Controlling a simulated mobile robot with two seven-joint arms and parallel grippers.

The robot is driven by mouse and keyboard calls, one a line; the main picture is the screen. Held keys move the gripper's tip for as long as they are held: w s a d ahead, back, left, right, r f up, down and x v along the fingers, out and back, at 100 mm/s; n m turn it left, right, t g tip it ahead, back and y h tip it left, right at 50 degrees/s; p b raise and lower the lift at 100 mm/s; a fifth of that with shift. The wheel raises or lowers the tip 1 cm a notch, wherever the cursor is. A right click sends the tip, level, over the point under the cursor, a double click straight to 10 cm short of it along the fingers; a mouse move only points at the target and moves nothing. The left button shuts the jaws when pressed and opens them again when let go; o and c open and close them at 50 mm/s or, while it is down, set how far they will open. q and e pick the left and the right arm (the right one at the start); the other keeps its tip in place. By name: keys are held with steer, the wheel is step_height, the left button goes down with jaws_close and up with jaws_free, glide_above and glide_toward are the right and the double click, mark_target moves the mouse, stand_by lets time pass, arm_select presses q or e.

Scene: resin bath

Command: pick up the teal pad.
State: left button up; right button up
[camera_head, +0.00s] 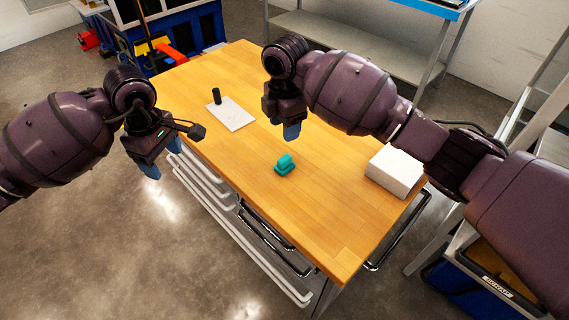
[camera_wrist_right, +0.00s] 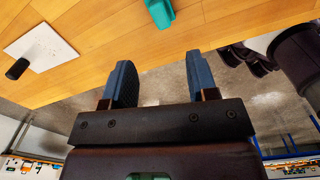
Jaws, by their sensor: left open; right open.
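A white box (camera_head: 394,172) sits at the right edge. The wooden tabletop (camera_head: 330,220) is clear around the pad. Drawers with metal handles line the table's front.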

mark_target(284, 158)
step_height(284, 158, down, 12)
steer(key=n, duration=0.2)
steer(key=shift+w+n, duration=0.1)
steer(key=shift+n, duration=0.3)
stand_by(0.5)
jaws_close()
steer(key=shift+r, duration=0.1)
step_height(284, 158, up, 10)
steer(key=shift+f, duration=0.1)
stand_by(0.5)
